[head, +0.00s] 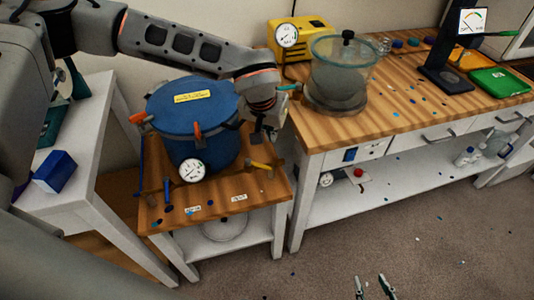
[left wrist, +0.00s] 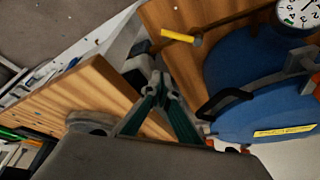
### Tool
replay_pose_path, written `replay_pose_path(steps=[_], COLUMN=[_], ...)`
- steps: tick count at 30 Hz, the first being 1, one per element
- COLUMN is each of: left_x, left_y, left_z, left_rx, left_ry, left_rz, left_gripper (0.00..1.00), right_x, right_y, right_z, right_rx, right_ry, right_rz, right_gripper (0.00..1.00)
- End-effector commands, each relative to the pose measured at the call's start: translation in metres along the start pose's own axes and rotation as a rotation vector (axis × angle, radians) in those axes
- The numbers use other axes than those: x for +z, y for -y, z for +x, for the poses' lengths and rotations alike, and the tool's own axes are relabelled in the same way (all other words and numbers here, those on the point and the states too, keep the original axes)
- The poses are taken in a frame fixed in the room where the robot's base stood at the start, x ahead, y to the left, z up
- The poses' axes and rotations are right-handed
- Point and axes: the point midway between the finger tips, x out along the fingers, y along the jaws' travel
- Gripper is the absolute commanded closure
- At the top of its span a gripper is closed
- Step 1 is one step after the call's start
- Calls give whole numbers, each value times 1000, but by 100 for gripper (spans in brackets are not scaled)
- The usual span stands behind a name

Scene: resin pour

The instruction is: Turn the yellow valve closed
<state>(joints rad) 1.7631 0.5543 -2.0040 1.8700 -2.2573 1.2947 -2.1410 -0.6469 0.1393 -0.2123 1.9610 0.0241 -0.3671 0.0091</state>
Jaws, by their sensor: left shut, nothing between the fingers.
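The yellow valve handle (head: 260,165) sits low at the right side of the blue pressure pot (head: 205,125). In the left wrist view, the yellow handle (left wrist: 180,36) lies beyond my fingertips, near a dark fitting. My left gripper (head: 257,139) is beside the pot, just above the valve in the picture and apart from it. In the left wrist view, the left gripper's fingers (left wrist: 161,82) come together at the tips with nothing between them. My right gripper (head: 372,284) is at the bottom edge over the floor, its fingertips apart and empty.
The pot has a round gauge (head: 192,170) and orange lid clamps, on a small wooden stand (head: 220,207). To the right, a wooden workbench (head: 400,115) holds a glass chamber (head: 340,75) and a yellow pump (head: 300,38). A white table (head: 85,150) stands left. The floor in front is open.

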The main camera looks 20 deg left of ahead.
Motion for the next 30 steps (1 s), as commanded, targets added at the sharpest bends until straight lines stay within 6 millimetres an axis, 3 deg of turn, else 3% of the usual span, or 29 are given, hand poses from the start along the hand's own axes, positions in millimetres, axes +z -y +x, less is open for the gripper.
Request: replay_pose_path(steps=[5,20,30], left_x=[0,1,35], left_y=[2,1,2], left_z=[14,102,93], left_rx=[-6,-4,-4], left_ry=[0,1,-1], left_rz=[5,2,2], left_gripper=[100,100,100], right_x=[3,11,0], right_y=[1,3,0], right_z=[0,3,-1], right_rx=[-1,-3,-1], right_ry=[3,10,0], right_rz=[1,2,0], right_gripper=[60,60,60])
